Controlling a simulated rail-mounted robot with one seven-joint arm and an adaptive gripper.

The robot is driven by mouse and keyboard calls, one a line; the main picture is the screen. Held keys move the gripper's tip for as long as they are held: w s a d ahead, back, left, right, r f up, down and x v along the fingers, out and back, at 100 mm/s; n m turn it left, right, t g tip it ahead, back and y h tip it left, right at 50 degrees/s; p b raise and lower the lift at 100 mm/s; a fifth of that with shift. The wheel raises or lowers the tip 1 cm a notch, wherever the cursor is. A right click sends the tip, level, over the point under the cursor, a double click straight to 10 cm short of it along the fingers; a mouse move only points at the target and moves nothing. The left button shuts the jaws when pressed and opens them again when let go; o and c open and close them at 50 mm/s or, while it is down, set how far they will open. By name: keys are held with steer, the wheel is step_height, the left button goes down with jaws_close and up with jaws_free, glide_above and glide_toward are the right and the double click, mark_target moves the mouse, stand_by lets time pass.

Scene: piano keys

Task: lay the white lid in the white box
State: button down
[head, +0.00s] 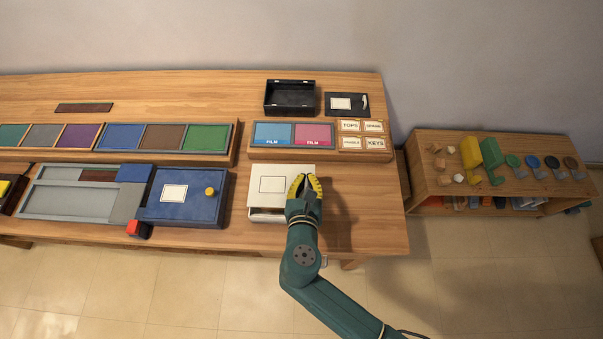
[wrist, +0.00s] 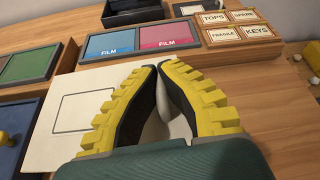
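The white lid (head: 270,187), a flat panel with a thin dark rectangle outline, lies over the white box (head: 267,216) at the table's front right. A dark gap shows between the lid's front edge and the box's front wall; I cannot tell whether the lid is seated. My gripper (head: 304,181) is at the lid's right side. In the wrist view its yellow-backed fingers (wrist: 158,66) close around a pale rounded part that looks like the lid's knob. The lid (wrist: 85,113) spreads to the left below the fingers. The box's inside is hidden.
Behind the lid is a wooden rack with blue and pink film panels (head: 273,133) and label cards (head: 363,126). A blue box with a yellow knob (head: 210,191) stands left. An open black box (head: 290,97) is at the back. The table right of my gripper is bare.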

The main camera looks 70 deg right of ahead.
steer(key=shift+w+f+b, duration=0.1)
steer(key=shift+f+b, duration=2.05)
steer(key=shift+b, duration=0.5)
steer(key=shift+f+b, duration=0.3)
steer(key=shift+f, duration=0.65)
steer(key=shift+w+r+p, duration=0.1)
steer(key=shift+r+p, duration=0.1)
steer(key=shift+p, duration=0.65)
steer(key=shift+f+p, duration=0.75)
steer(key=shift+p, duration=0.05)
steer(key=c, duration=1.8)
jaws_free()
steer(key=o, duration=0.6)
steer(key=shift+o, duration=0.2)
steer(key=shift+a, duration=0.15)
